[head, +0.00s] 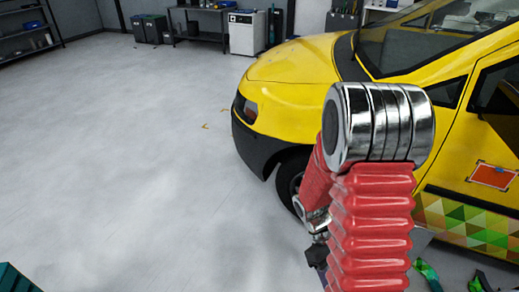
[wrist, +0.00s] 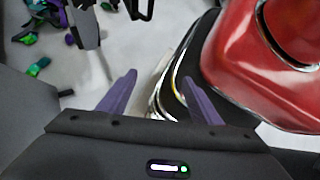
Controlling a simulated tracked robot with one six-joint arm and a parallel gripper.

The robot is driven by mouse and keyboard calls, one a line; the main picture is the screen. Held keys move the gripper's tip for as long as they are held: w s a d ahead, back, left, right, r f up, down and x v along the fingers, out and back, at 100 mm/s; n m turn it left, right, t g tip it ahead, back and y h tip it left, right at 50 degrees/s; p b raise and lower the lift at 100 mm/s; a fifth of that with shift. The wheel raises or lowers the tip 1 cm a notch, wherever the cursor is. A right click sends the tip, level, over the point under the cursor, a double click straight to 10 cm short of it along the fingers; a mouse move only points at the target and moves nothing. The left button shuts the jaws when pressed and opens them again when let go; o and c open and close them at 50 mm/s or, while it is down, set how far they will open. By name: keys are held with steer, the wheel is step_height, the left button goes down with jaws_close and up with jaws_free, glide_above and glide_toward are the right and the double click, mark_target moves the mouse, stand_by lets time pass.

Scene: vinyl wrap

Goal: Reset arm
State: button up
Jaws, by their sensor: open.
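My red arm with its silver joint rises in the right half of the head view, in front of a yellow car (head: 290,75). My gripper (wrist: 160,95) shows in the wrist view as two purple fingers standing apart with nothing between them. Behind the fingers lie pale floor and dark and metallic parts. A red link of my arm fills the upper right of the wrist view. In the head view the fingers cannot be made out.
The car door carries a red patch (head: 493,176) and a green and yellow patterned strip (head: 465,222). Green scraps (head: 428,274) lie at the lower right; coloured scraps (wrist: 38,67) show in the wrist view. A bench (head: 200,22) and white cabinet (head: 243,33) stand behind.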

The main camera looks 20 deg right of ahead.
steer(key=w+a+r+m+t+y, duration=0.1)
steer(key=a+r+t, duration=0.5)
steer(key=r, duration=0.7)
steer(key=w+a+r+m+t+y, duration=0.1)
steer(key=w+a+r+m+t, duration=0.2)
steer(key=a+r+t, duration=0.4)
steer(key=w+a+r, duration=0.1)
steer(key=a+r, duration=0.2)
steer(key=r, duration=0.4)
steer(key=shift+a+r+m+t+y, duration=0.2)
steer(key=shift+a+m+t+y, duration=0.1)
steer(key=shift+a+m, duration=0.1)
steer(key=shift+c, duration=0.6)
